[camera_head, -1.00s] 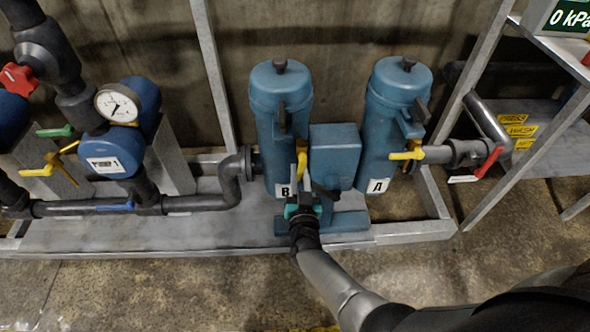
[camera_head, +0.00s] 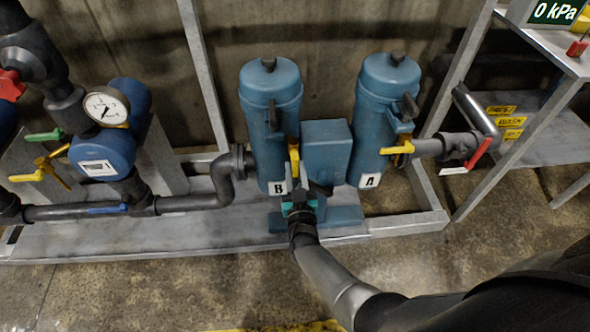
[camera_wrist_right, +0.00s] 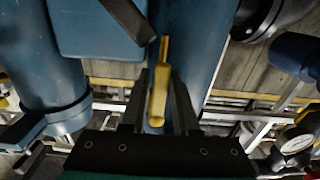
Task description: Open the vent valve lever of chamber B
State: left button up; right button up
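Chamber B is the blue cylinder (camera_head: 268,115) with a white B label, left of the chamber A cylinder (camera_head: 383,110). Its yellow vent valve lever (camera_head: 294,155) stands upright at the cylinder's right front, beside a blue box. My right gripper (camera_head: 297,180) is just below and in front of the lever, fingers pointing up toward it. In the right wrist view the lever (camera_wrist_right: 159,95) lies between the two dark fingers (camera_wrist_right: 159,105), with narrow gaps on both sides. The gripper looks open; contact is not clear. My left gripper is not in view.
The blue box (camera_head: 326,155) stands close on the right of the lever. Chamber A has its own yellow lever (camera_head: 399,149). A red-handled pipe (camera_head: 479,152) is farther right. Pipes and a pressure gauge (camera_head: 106,107) stand left. The floor in front is clear.

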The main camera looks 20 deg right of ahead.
jog(key=o, duration=0.3)
jog(key=shift+s+a, duration=0.1)
jog(key=shift+s, duration=0.2)
jog(key=p+v, duration=0.2)
jog(key=v, duration=0.3)
jog(key=shift+s, duration=0.2)
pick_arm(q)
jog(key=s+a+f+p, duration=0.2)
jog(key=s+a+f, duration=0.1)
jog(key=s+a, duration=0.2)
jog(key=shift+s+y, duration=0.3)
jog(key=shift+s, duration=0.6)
pick_arm(e)
jog(key=v, duration=0.9)
jog(key=shift+a, duration=0.1)
